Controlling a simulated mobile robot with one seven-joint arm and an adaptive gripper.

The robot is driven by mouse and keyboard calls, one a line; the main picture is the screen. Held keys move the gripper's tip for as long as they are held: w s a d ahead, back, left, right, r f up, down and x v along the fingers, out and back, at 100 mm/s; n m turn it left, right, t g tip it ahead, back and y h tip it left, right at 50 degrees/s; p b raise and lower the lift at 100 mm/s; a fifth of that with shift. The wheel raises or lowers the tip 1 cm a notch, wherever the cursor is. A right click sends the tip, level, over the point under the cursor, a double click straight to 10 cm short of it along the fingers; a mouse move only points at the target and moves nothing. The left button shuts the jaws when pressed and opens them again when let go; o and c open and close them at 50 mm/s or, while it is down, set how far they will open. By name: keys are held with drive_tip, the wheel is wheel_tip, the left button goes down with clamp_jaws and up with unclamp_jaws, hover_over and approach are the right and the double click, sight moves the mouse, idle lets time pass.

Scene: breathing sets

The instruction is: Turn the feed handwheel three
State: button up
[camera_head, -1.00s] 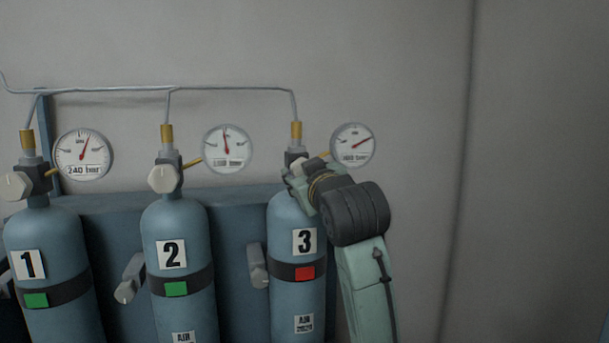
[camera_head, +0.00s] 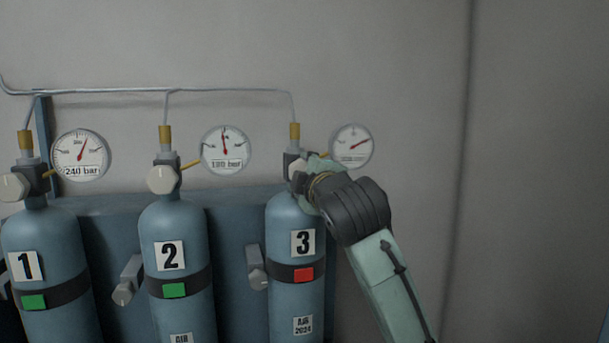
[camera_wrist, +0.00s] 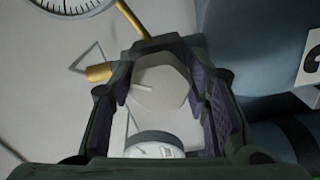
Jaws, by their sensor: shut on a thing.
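Cylinder three (camera_head: 290,228) is the rightmost blue bottle, with a "3" label (camera_head: 303,243) and a red tag (camera_head: 303,275). Its pale, faceted handwheel (camera_head: 297,169) sits at the front of the dark valve and is partly covered by my gripper (camera_head: 309,175). In the wrist view the handwheel (camera_wrist: 160,85), with a pointer line on its face, sits between my two purple-padded fingers, which are closed on its sides. Gauge three (camera_head: 352,146) is right of the valve, its red needle pointing up and right.
Cylinders one (camera_head: 50,225) and two (camera_head: 172,222) stand to the left, with green tags and their own handwheels. A thin pipe (camera_head: 220,91) runs above the valves. Grey clamp knobs (camera_head: 257,268) stick out between bottles. The wall at right is bare.

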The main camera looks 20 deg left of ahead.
drive_tip(key=n, duration=0.6)
drive_tip(key=shift+r, duration=0.1)
idle(0.6)
drive_tip(key=o, duration=1.2)
drive_tip(key=shift+c, duration=0.2)
drive_tip(key=shift+r, duration=0.1)
